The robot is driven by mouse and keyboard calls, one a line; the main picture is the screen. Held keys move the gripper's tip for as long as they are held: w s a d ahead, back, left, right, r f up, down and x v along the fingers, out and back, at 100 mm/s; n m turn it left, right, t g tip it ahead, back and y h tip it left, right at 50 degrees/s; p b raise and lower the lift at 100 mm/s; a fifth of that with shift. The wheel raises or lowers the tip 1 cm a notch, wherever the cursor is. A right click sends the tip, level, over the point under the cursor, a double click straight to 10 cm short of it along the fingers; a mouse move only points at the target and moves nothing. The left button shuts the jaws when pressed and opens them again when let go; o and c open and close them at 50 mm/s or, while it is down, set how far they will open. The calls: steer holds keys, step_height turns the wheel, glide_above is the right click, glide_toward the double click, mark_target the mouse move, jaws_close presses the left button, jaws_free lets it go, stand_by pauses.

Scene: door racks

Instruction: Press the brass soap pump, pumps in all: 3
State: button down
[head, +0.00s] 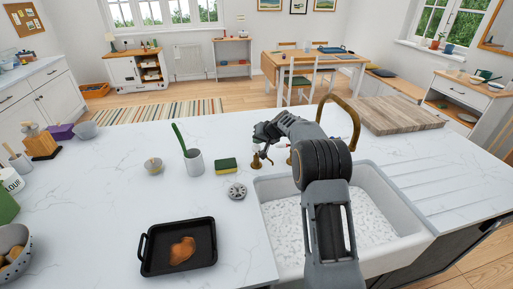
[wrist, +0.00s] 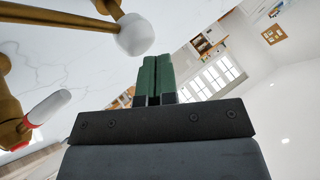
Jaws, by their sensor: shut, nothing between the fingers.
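The brass soap pump (head: 256,160) stands on the white counter at the back left corner of the sink, partly hidden by my gripper. My gripper (head: 264,151) is over the counter right beside it; from the head view I cannot tell whether they touch. In the wrist view the green fingers of my gripper (wrist: 157,62) are closed together with nothing between them. A brass piece with a rounded white end (wrist: 138,36) is close to the fingertips there; I cannot tell whether it belongs to the pump.
The curved brass faucet (head: 343,112) rises behind the sink (head: 408,222). A tap handle with a white lever and red ring (wrist: 48,108) is left in the wrist view. A sponge (head: 226,166), drain strainer (head: 237,191) and utensil cup (head: 195,164) stand left of the pump.

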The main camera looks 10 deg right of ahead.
steer(key=shift+s+f+b, duration=0.1)
steer(key=shift+f+b, duration=0.9)
stand_by(1.0)
steer(key=shift+r, duration=0.1)
stand_by(0.3)
steer(key=shift+r+p, duration=0.7)
steer(key=shift+r, duration=0.55)
steer(key=shift+r, duration=0.1)
steer(key=shift+r+p, duration=1.4)
steer(key=shift+r, duration=1.1)
